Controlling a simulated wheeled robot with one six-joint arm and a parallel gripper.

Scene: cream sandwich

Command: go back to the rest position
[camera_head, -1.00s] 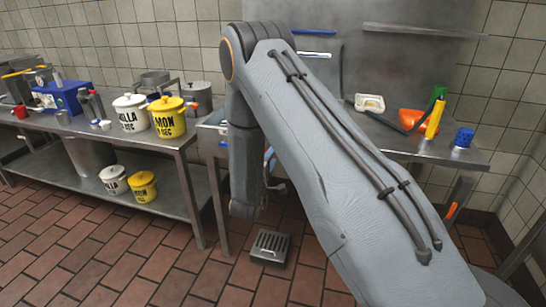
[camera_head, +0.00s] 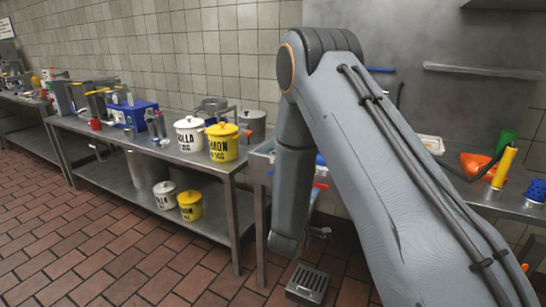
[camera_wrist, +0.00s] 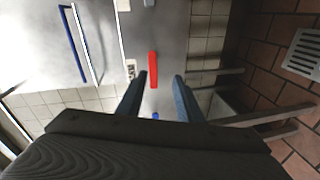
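In the wrist view my gripper (camera_wrist: 160,88) shows two dark blue fingers standing well apart, with nothing held between them. A red item shows beyond the fingertips, against a metal surface. In the head view my grey arm crosses the right half, bent at the elbow and hanging down in front of the counters. My gripper cannot be made out clearly there.
A steel table (camera_head: 150,150) on the left holds a white pot (camera_head: 189,135), a yellow pot (camera_head: 223,143) and a blue box (camera_head: 133,112). A floor drain (camera_head: 308,284) lies below my arm. An orange scoop (camera_head: 478,166) and yellow bottle (camera_head: 504,167) stand right. Left floor is clear.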

